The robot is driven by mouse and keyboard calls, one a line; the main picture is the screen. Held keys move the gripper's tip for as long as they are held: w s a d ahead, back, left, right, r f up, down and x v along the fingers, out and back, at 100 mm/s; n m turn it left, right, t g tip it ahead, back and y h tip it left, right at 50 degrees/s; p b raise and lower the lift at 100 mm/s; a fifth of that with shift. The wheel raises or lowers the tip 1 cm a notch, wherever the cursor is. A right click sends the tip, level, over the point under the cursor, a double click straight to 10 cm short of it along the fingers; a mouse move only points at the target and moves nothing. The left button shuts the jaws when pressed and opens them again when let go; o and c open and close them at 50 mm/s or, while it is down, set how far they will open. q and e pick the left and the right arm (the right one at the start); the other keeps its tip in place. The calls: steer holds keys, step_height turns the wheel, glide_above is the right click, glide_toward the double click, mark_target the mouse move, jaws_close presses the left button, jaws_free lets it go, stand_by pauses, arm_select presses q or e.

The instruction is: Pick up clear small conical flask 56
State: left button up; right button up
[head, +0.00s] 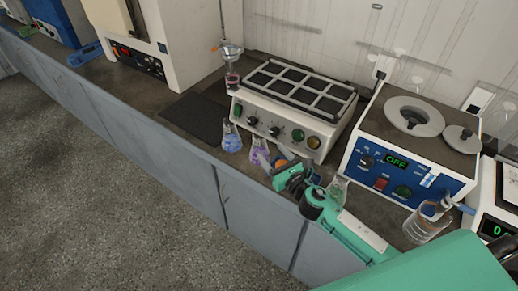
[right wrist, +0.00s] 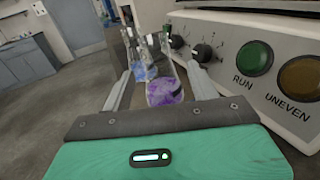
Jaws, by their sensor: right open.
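Three small conical flasks stand along the bench front: one with blue liquid (head: 232,139), one with purple liquid (head: 258,152), and one that looks clear (head: 338,189), partly behind my arm. No number can be read on any of them. My right gripper (head: 268,160) is open, low over the bench, reaching left to the purple flask. In the right wrist view the purple flask (right wrist: 164,92) stands between the open fingers (right wrist: 158,82), with no clear sign of contact. The blue flask (right wrist: 146,70) is behind it. My left gripper is not in view.
The shaker with knobs (head: 290,108) stands close behind the flasks; its green button (right wrist: 254,58) is near the right finger. A blue-fronted device (head: 402,165) and a clear beaker (head: 427,222) are to the right. A dark mat (head: 195,117) lies left.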

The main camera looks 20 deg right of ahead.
mark_target(264, 144)
steer(key=x, duration=0.4)
steer(key=shift+w, duration=0.1)
steer(key=shift+w+a+p, duration=0.1)
steer(key=shift+w+p, duration=0.15)
steer(key=shift+p, duration=0.1)
steer(key=x, duration=0.2)
steer(key=p+x, duration=0.1)
steer(key=x, duration=0.2)
steer(key=shift+s+a+r, duration=0.1)
steer(key=shift+a, duration=0.1)
steer(key=shift+c, duration=0.7)
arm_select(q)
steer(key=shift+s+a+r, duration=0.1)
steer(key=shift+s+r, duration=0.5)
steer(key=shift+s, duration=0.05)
arm_select(e)
jaws_close()
steer(key=shift+r, duration=0.1)
